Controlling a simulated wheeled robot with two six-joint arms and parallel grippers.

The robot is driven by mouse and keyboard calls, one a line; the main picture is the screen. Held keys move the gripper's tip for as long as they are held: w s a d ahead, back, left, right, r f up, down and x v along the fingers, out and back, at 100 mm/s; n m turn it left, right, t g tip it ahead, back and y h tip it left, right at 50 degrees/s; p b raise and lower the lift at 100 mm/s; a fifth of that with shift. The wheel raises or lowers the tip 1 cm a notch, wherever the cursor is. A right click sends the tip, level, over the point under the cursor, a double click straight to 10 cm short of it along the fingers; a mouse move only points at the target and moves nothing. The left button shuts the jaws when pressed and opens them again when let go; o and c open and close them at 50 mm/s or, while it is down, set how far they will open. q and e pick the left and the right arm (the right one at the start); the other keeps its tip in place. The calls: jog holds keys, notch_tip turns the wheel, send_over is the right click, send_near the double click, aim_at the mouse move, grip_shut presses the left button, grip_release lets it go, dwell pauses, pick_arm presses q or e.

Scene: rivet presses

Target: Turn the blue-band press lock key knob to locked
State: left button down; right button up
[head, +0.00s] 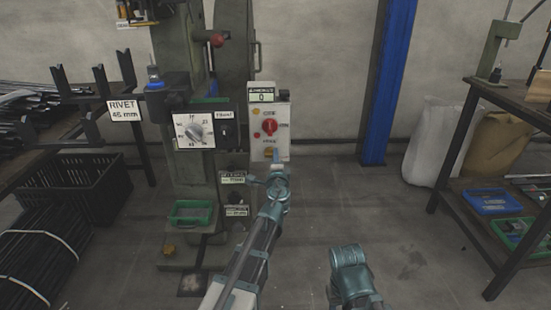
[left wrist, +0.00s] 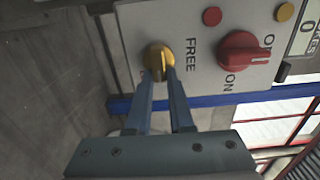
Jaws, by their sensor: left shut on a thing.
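The white control box (head: 283,142) is on the right side of the green press (head: 190,60). Its yellow key knob (left wrist: 156,54) is beside the word FREE in the left wrist view. The knob also shows just beyond my gripper in the head view (head: 270,152). My left gripper (left wrist: 166,72) is shut on the yellow knob, with its blue fingertips at the knob's grip. The fingers partly cover the knob, and I cannot tell its exact turn. No other lock label is readable. My right arm shows low in the head view, but its gripper does not.
A red knob (left wrist: 240,54) with an ON label is close to the yellow one on the same box. A dial panel (head: 194,130) is left of the box. A blue post (head: 388,80) stands to the right. Open floor lies between press and right bench (head: 500,98).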

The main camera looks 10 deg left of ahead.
pick_arm(q)
jog(key=c, duration=0.8)
grip_release()
jog(key=shift+s, duration=0.1)
